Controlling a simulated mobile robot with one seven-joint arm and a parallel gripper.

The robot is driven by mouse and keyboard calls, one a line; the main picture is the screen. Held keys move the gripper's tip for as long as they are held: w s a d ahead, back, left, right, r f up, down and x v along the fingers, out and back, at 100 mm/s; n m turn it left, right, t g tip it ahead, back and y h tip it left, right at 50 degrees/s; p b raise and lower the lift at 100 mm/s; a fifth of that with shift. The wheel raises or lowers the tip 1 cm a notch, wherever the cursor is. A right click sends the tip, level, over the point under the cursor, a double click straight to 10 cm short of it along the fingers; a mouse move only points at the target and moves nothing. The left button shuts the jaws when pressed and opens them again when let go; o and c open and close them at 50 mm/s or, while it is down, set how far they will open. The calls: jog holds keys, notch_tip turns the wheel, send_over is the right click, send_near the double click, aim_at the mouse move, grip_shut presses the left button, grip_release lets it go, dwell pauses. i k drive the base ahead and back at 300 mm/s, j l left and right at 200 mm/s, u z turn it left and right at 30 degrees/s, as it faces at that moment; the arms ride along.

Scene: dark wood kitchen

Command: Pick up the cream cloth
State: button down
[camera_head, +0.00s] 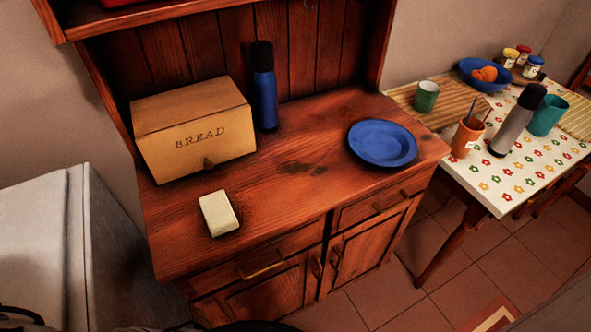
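The cream cloth (219,213) is a small, folded, block-shaped piece. It lies flat on the wooden sideboard top (290,205), near the front edge and left of the middle. Nothing covers it. My gripper is not in view, so I cannot see whether it is open or shut.
A bread box (194,127) stands just behind the cloth. A dark blue bottle (264,88) stands to its right, and a blue plate (382,143) lies at the right end. The wood between cloth and plate is clear. A flowered table (497,184) stands at right.

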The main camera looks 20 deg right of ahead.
aim_at(220, 219)
jog(key=l+u, duration=0.2)
jog(key=l, duration=0.4)
jog(key=l+u, duration=0.25)
jog(key=l, duration=0.35)
jog(key=k+l+u, duration=0.2)
jog(key=l, duration=0.35)
jog(key=l+u, duration=0.2)
jog(key=l, duration=0.4)
jog(key=i, duration=0.45)
